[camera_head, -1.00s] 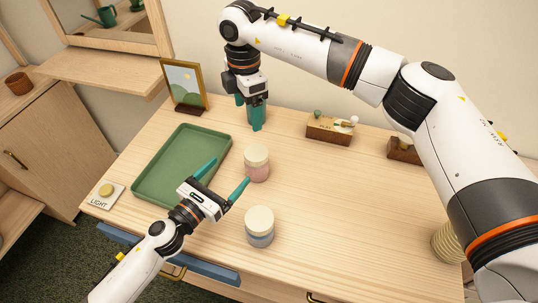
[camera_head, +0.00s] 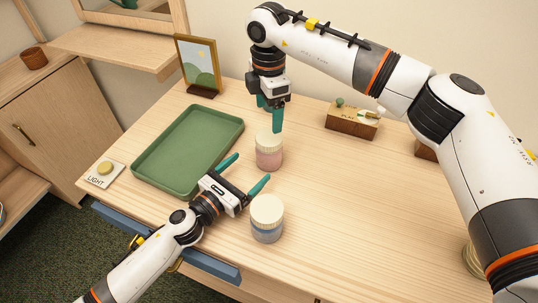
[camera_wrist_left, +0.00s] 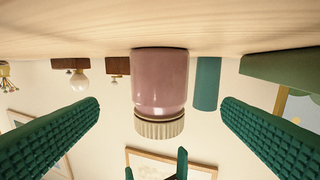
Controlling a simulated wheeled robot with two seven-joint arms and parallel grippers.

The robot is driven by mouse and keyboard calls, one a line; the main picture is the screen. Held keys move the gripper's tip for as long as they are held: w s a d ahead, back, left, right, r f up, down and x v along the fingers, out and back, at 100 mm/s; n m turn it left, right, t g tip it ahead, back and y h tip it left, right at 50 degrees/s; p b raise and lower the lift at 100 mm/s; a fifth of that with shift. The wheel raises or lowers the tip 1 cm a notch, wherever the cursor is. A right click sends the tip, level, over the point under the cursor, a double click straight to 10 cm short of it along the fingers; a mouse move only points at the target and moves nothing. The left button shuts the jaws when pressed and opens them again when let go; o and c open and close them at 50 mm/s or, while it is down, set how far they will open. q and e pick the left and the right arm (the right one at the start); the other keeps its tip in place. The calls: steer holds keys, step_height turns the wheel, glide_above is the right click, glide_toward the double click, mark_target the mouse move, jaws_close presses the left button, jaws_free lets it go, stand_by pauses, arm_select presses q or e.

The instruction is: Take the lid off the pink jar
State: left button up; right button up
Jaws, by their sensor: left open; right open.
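The pink jar (camera_head: 269,159) stands upright on the table with a ribbed cream lid (camera_head: 269,140) on it. My left gripper (camera_head: 249,168) is open, just in front and to the left of the jar, its fingers pointing at it. In the left wrist view, which is upside down, the pink jar (camera_wrist_left: 160,80) and its lid (camera_wrist_left: 159,127) sit between the open fingers, apart from both. My right gripper (camera_head: 270,116) is open and points down, above and just behind the lid. Its finger tips show near the lower edge of the wrist view.
A blue jar with a cream lid (camera_head: 267,220) stands close by, nearer the front edge. A green tray (camera_head: 142,179) lies left. A picture frame (camera_head: 198,66) and a wooden box (camera_head: 352,122) stand behind. A teal cylinder (camera_wrist_left: 207,84) shows beyond the pink jar.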

mark_target(269, 136)
arm_select(q)
steer(key=x, duration=1)
steer(key=shift+w+d, duration=0.2)
arm_select(e)
steer(key=shift+w, duration=0.1)
arm_select(q)
steer(key=shift+c, duration=0.2)
steer(key=c, duration=1.8)
jaws_close()
arm_select(e)
steer(key=shift+n, duration=0.4)
steer(key=n, duration=0.3)
steer(key=shift+f+n, duration=0.1)
steer(key=shift+n, duration=0.2)
steer(key=shift+f, duration=3.9)
